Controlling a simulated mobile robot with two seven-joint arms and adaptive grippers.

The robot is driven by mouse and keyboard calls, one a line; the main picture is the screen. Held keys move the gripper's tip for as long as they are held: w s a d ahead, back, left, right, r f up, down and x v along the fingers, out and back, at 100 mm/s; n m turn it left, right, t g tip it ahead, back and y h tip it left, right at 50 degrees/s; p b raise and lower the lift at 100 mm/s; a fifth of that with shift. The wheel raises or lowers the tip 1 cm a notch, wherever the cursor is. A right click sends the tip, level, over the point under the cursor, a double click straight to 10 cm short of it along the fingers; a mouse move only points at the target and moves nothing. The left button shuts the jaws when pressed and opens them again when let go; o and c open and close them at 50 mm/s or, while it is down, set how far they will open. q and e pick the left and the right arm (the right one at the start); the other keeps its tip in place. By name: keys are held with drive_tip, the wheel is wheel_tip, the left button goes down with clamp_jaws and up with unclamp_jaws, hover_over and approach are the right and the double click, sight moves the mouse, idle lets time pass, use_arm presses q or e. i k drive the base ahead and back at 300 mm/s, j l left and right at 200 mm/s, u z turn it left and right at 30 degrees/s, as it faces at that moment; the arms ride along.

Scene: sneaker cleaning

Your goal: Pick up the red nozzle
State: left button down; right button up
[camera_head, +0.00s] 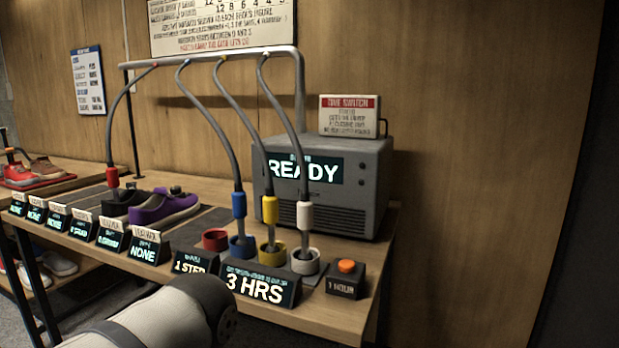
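The red nozzle (112,177) hangs at the end of its dark hose at the left, just behind the black shoe (122,200). Whether it touches the shoe or the table is unclear. The red holder cup (215,240) on the table is empty. The blue nozzle (239,205), yellow nozzle (270,210) and white nozzle (304,215) stand upright with their tips in matching cups. One pale arm link of mine with a dark joint crosses the bottom foreground. Neither gripper shows, and no fingers are seen on the red nozzle.
The wooden table (345,309) carries a purple shoe (165,207), a row of small display signs, a grey READY machine (375,190) and an orange button box (346,280). A metal hose rack (215,57) stands above. More shoes sit on a red tray (48,182) at far left.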

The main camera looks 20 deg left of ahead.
sight(111, 172)
drive_tip(key=u, duration=1.75)
drive_tip(key=i+j+z, duration=0.3)
drive_tip(key=j+z, duration=0.3)
drive_tip(key=i+j+z, duration=0.2)
drive_tip(key=j+z, duration=0.15)
drive_tip(key=i+j+z, duration=0.1)
drive_tip(key=j+z, duration=0.5)
drive_tip(key=j, duration=0.15)
